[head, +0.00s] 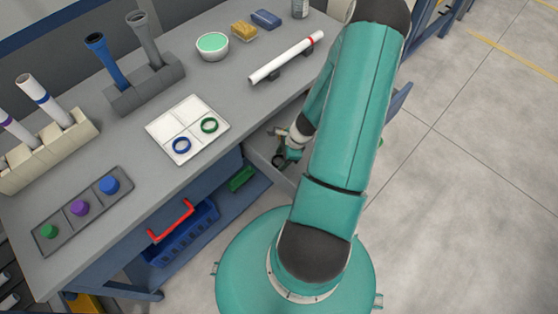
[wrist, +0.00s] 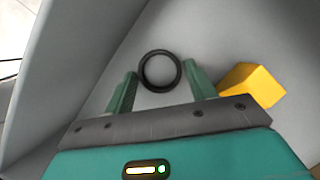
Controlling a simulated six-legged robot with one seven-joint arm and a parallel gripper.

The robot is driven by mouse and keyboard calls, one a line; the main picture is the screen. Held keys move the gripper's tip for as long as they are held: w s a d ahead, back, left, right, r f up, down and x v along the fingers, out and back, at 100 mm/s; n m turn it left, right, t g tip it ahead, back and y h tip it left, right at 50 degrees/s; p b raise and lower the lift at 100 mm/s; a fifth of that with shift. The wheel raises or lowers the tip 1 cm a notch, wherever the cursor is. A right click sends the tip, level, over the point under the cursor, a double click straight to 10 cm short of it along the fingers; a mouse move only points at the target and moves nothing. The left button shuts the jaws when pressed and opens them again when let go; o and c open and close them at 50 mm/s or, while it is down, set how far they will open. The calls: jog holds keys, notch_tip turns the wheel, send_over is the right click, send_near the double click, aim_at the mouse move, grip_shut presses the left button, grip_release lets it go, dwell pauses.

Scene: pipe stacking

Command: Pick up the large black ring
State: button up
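The large black ring (wrist: 141,72) lies on the grey floor of a drawer in the wrist view. I cannot tell the height of the fingertips above the drawer floor. In the head view my gripper (head: 284,158) reaches down into the open grey drawer (head: 262,158) under the bench. A small dark round shape beside it there is too small to make out surely.
A yellow block (wrist: 252,84) lies close to the right finger. The bench top above holds a white tray (head: 162,124) with blue and green rings, a white pipe (head: 285,59) on supports, a bowl (head: 212,47) and racks with pipes.

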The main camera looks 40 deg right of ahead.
jog(key=c, duration=0.6)
jog(key=shift+r, duration=0.15)
notch_tip(320, 180, up, 19)
jog(key=shift+f, duration=0.15)
dwell(0.6)
dwell(0.5)
